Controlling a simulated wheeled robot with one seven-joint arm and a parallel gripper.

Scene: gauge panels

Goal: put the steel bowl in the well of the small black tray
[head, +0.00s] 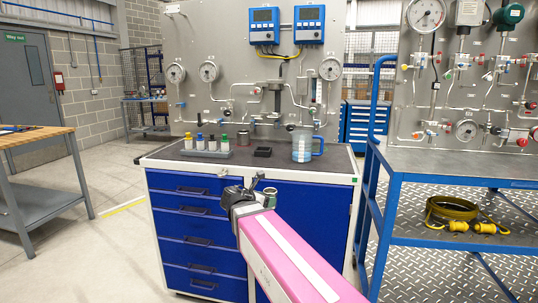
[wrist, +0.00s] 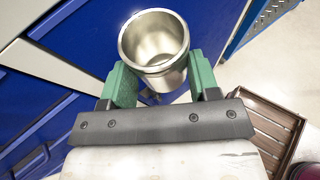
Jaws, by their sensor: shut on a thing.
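The steel bowl (wrist: 155,50) is a shiny cup-like vessel, held between the green fingers of my gripper (wrist: 162,82) in the wrist view. Its open rim faces the wrist camera. In the head view the bowl (head: 271,193) shows small at the end of my pink arm, and my gripper (head: 258,188) is in front of the blue cabinet, below the worktop's level in the picture. The small black tray (head: 263,152) sits on the dark worktop, apart from the gripper and above it in the picture. The inside of its well is too small to make out.
On the worktop (head: 180,161), a grey rack (head: 207,154) of several capped bottles stands left of the tray. A small metal-and-glass jar (head: 243,139) stands behind, and a blue-handled jug (head: 303,145) to the right. The front worktop is clear. A blue trolley (head: 450,168) stands right.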

